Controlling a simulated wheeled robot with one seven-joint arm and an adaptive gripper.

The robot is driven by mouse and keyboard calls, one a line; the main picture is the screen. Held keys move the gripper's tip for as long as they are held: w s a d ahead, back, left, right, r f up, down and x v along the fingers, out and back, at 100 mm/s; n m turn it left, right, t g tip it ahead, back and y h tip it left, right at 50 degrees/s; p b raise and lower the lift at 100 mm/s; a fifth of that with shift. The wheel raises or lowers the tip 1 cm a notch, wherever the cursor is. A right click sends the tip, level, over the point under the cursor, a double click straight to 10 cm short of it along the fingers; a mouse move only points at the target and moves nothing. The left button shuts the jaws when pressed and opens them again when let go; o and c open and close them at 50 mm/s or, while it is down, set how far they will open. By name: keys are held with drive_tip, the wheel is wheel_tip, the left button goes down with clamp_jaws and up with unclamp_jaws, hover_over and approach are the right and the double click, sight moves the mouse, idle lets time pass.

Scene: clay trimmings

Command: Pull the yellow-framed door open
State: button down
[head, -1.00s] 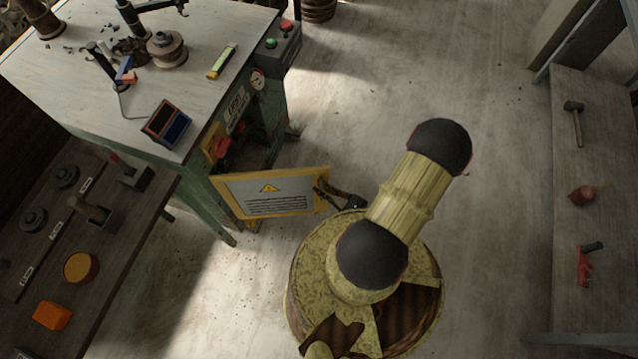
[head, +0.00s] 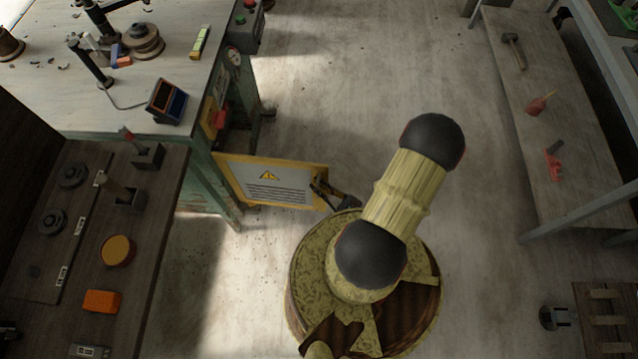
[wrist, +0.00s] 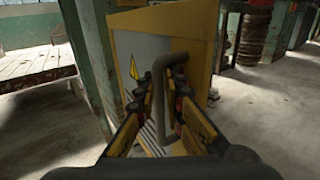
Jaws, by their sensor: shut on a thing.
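The yellow-framed door (head: 232,179) stands swung out from the green workbench, with a grey panel, a warning triangle and lines of text on its face. In the wrist view the door (wrist: 190,22) fills the middle, and a dark bent handle (wrist: 169,62) stands out from it. My gripper (head: 322,186) is at the door's free edge in the head view. In the wrist view my gripper (wrist: 164,105) has its two fingers on either side of the handle, shut on it. The exact finger contact is partly hidden.
The workbench (head: 160,120) with tools on top is at upper left. A dark shelf table (head: 150,255) with weights and an orange block (head: 102,301) is at lower left. A low bench (head: 575,175) with hand tools is at right. The floor between is clear.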

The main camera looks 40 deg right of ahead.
drive_tip(key=shift+r, duration=0.2)
drive_tip(key=c, duration=2)
unclamp_jaws()
drive_tip(key=shift+o, duration=0.4)
drive_tip(key=s+d, duration=0.1)
drive_tip(key=s, duration=1.1)
drive_tip(key=shift+f, duration=0.2)
